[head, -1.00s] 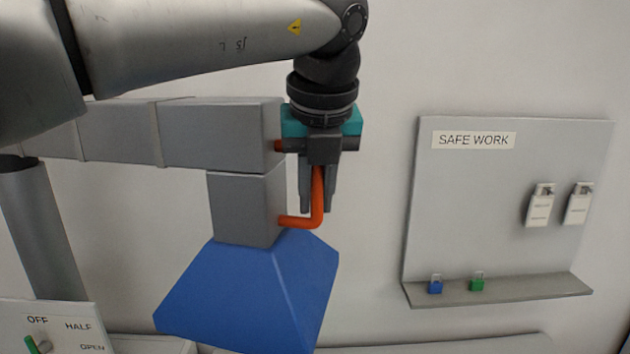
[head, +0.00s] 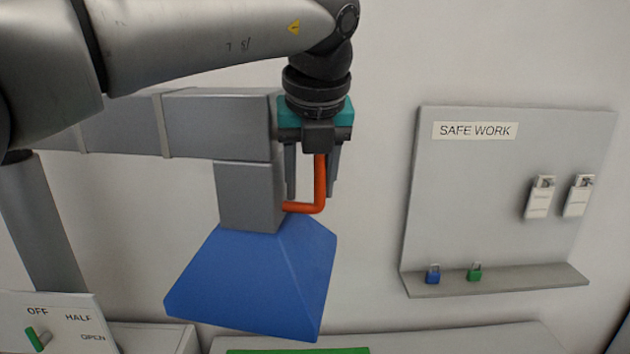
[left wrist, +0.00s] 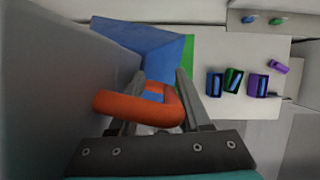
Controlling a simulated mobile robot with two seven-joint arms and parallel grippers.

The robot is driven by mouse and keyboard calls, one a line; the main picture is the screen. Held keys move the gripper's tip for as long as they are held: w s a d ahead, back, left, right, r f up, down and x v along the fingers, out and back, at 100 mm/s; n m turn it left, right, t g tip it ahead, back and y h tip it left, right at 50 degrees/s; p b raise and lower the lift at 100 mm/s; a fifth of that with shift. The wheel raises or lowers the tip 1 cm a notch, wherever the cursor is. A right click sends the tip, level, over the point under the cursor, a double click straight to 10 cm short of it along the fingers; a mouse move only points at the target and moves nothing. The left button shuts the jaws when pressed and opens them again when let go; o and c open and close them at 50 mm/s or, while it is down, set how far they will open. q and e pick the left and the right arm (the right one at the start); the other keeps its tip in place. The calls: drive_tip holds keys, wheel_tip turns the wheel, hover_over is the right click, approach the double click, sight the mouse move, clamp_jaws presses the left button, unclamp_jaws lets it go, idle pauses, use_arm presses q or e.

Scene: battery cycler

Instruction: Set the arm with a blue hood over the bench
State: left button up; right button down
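The blue hood (head: 255,275) hangs from the grey jointed arm (head: 218,122) by a grey block, and it also shows in the left wrist view (left wrist: 140,45). An orange bent handle (head: 320,182) sticks out from the block beside the hood. My left gripper (head: 312,190) points down at the handle. Its fingers stand apart on both sides of the handle, which lies between them in the left wrist view (left wrist: 140,106). The bench (left wrist: 235,45) is pale with a green strip (head: 300,351), partly hidden below the hood. My right gripper is not in view.
A grey SAFE WORK board (head: 490,190) with a ledge holds a blue padlock (head: 433,274), a green padlock (head: 475,273) and white tags. An OFF/HALF/OPEN panel (head: 60,325) stands lower left. Several coloured blocks (left wrist: 235,80) stand on the bench.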

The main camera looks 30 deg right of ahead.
use_arm(q)
drive_tip(key=shift+s+d, duration=0.1)
drive_tip(key=shift+s+r, duration=0.15)
drive_tip(key=shift+r, duration=0.45)
drive_tip(key=v, duration=1.4)
drive_tip(key=shift+a, duration=0.2)
drive_tip(key=shift+f, duration=0.1)
